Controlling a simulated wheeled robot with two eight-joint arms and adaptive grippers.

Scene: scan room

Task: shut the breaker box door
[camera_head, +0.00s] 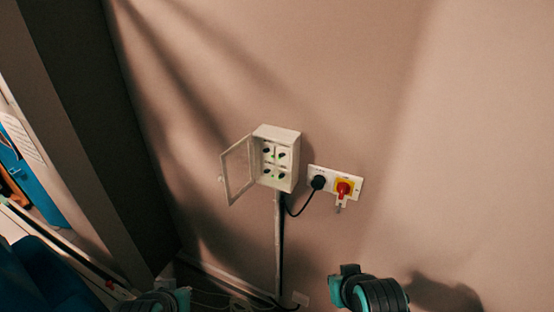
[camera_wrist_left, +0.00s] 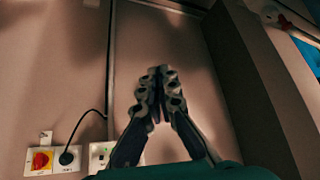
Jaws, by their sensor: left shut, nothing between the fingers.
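The white breaker box (camera_head: 284,133) is on the wall in the head view. Its framed, see-through door (camera_head: 238,171) stands open, swung out to the left. Several dark switches and green lights show inside. In the left wrist view, my left gripper (camera_wrist_left: 158,72) is shut and empty, its fingers together in front of the wall. Part of the breaker box (camera_wrist_left: 97,154) shows low beside the gripper's base; the door cannot be made out there. In the head view only parts of my arms show at the bottom edge; the right gripper's fingers are not visible.
A socket plate (camera_head: 328,174) with a black plug (camera_head: 318,182) and a red-and-yellow switch (camera_head: 344,188) is right of the box. A cable and a conduit (camera_head: 277,240) run below. A dark pillar (camera_head: 85,130) stands at the left.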

